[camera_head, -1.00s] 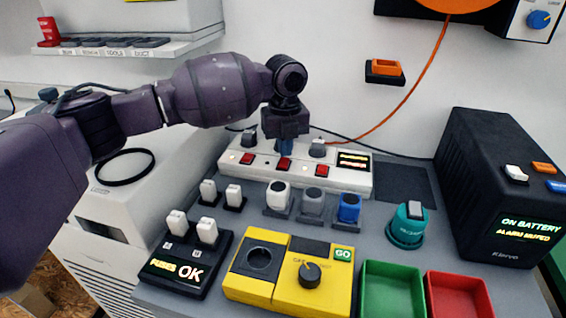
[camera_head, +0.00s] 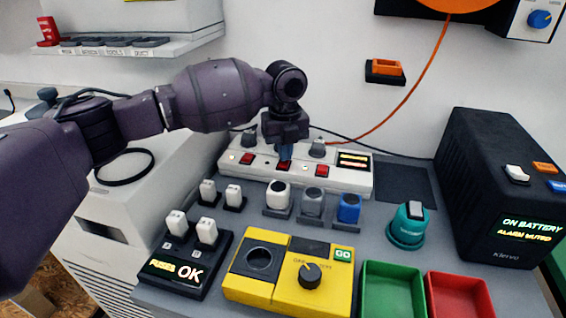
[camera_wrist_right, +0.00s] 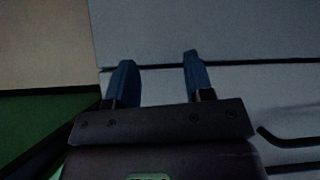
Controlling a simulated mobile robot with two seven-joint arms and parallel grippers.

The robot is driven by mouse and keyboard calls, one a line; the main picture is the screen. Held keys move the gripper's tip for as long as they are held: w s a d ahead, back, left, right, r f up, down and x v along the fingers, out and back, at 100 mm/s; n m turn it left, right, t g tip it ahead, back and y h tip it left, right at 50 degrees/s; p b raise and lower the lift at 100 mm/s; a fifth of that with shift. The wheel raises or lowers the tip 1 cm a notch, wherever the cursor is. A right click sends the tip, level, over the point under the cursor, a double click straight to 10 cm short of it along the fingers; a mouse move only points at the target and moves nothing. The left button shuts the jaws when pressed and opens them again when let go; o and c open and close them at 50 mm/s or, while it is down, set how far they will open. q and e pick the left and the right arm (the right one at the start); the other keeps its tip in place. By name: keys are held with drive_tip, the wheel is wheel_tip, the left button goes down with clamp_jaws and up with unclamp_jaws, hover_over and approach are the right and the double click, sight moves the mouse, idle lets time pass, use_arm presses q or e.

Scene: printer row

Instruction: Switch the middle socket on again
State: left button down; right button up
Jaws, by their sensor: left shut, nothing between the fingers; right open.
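A white socket strip (camera_head: 346,181) lies along the back of the grey bench, with three red switches in a row: left (camera_head: 247,158), middle (camera_head: 284,166) and right (camera_head: 322,171). Black plugs stand behind the left and right switches. My left gripper (camera_head: 285,155) is shut and empty, pointing down with its blue fingertips at the middle switch. They seem to meet it, but contact is hard to tell. The gripper hides the middle socket and part of that switch. My right gripper (camera_wrist_right: 158,76) is open and empty in the right wrist view, away from the strip.
White, grey and blue capped pieces (camera_head: 313,201) stand in front of the strip. Nearer are a yellow control box (camera_head: 325,292), a fuse block (camera_head: 160,270), a green tray (camera_head: 392,264) and a red tray (camera_head: 459,276). A black battery unit (camera_head: 482,190) stands right. An orange cable hangs behind.

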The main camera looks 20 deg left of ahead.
use_arm(q)
drive_tip(key=shift+f, duration=0.45)
use_arm(e)
drive_tip(key=shift+s+f, duration=0.1)
use_arm(q)
drive_tip(key=shift+r, duration=0.1)
drive_tip(key=shift+r+p, duration=1.3)
drive_tip(key=shift+r, duration=2.25)
use_arm(e)
drive_tip(key=shift+t, duration=0.5)
drive_tip(key=r, duration=0.1)
drive_tip(key=w+r, duration=0.1)
drive_tip(key=r, duration=0.2)
drive_tip(key=shift+w+r, duration=0.2)
drive_tip(key=shift+w, duration=0.2)
use_arm(q)
drive_tip(key=shift+f, duration=0.1)
